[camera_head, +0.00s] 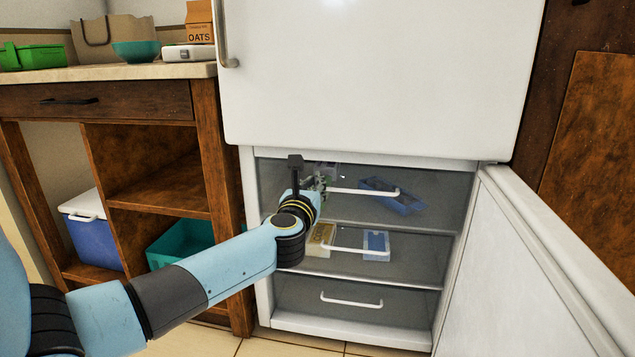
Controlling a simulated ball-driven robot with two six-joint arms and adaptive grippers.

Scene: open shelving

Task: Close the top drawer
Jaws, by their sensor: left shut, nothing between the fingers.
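The white fridge's lower compartment holds a stack of see-through drawers with white bar handles. The top drawer (440,205) has its handle (362,191) across its front, and a blue item (393,196) shows in it. I cannot tell how far it is pulled out. My left gripper (319,183) is shut and empty at the left end of that handle, partly hidden by my wrist. I cannot tell whether it touches the handle. My right gripper is not in view.
The middle drawer (420,247) and bottom drawer (400,304) lie below. The lower fridge door (545,270) stands open at the right. A wooden cabinet (208,130) stands close on the left. The closed upper fridge door (375,75) is above.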

